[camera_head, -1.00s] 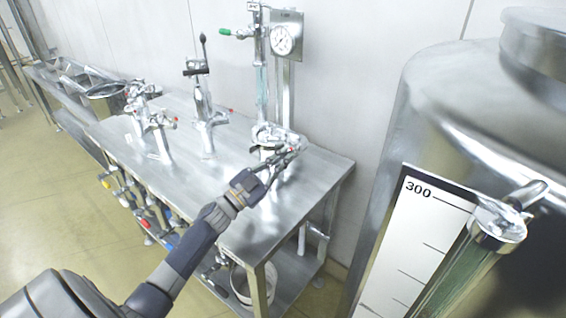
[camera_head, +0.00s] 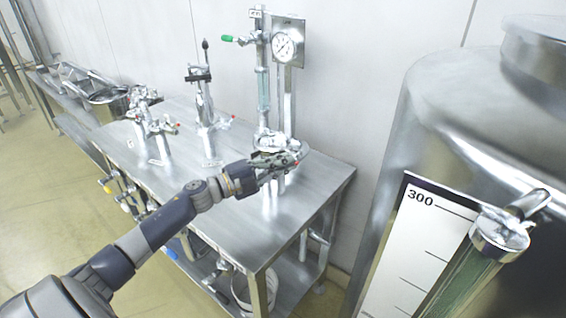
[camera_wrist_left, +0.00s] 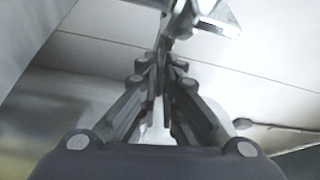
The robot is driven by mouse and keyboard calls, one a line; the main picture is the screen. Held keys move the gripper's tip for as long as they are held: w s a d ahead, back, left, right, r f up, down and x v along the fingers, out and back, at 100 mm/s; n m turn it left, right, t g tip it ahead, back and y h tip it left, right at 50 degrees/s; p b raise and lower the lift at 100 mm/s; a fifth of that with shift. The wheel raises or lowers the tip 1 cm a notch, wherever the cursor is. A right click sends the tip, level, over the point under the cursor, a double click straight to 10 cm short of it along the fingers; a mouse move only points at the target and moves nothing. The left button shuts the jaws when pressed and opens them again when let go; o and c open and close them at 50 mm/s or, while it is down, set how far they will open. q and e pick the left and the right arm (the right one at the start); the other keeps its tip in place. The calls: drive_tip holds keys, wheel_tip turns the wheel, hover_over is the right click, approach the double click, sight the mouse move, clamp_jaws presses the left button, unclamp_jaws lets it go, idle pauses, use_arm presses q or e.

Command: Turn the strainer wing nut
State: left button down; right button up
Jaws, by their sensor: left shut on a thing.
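The strainer (camera_head: 268,143) is a shiny metal fitting on the right part of the steel table, below a clear sight tube and a gauge. My left gripper (camera_head: 288,162) is at its front side in the head view. In the left wrist view my left gripper's fingers (camera_wrist_left: 162,68) are closed together on a small metal part, which I take to be the wing nut (camera_wrist_left: 183,20). Most of the nut is hidden by the fingers in the head view. My right gripper is not in view.
A round gauge (camera_head: 287,45) and a green-handled valve (camera_head: 228,38) stand behind the strainer. Other metal fittings (camera_head: 152,128) stand on the table's left. A large steel tank (camera_head: 450,110) fills the right side. The front of the steel table (camera_head: 235,215) is bare.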

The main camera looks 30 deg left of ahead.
use_arm(q)
drive_tip(key=shift+m+g, duration=0.3)
drive_tip(key=shift+m, duration=0.6)
drive_tip(key=c, duration=1.8)
unclamp_jaws()
drive_tip(key=shift+s, duration=0.1)
drive_tip(key=v, duration=1.1)
drive_tip(key=shift+s+a+r, duration=0.1)
drive_tip(key=shift+s+a, duration=0.05)
drive_tip(key=shift+s, duration=0.25)
